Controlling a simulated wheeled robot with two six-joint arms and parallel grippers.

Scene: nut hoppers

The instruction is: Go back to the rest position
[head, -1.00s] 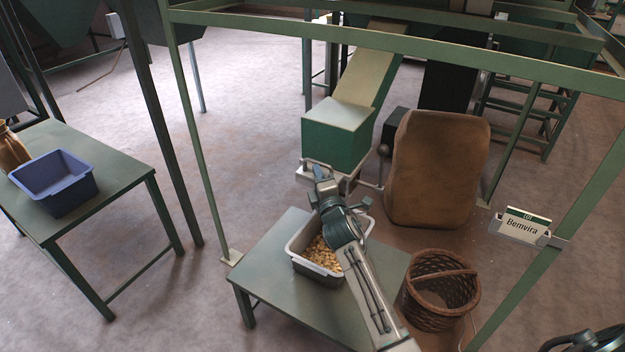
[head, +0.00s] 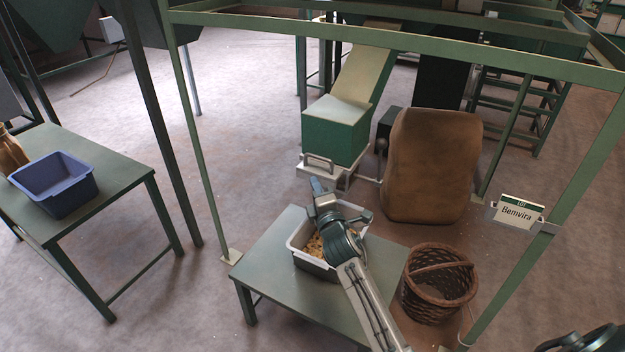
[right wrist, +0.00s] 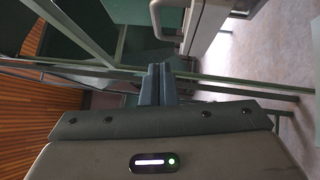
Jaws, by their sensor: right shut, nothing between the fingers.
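My right gripper (head: 316,186) is over the far side of a grey bin (head: 298,262) and in front of the hopper. Its fingers are shut together with nothing between them, as the right wrist view also shows (right wrist: 158,84). The bin holds tan nuts (head: 314,246) and stands on a low green table (head: 262,262); my arm hides part of it. The hopper's metal slide gate with its handle (head: 320,163) lies just beyond the fingertips, apart from them. My left gripper does not show clearly in any view.
A green hopper box (head: 335,138) stands behind the bin. A brown sack (head: 432,165) and a wicker basket (head: 438,290) stand to the right. A green frame post (head: 560,220) carries a sign reading Bemvira (head: 521,211). A blue bin (head: 62,200) sits on the left table (head: 110,165).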

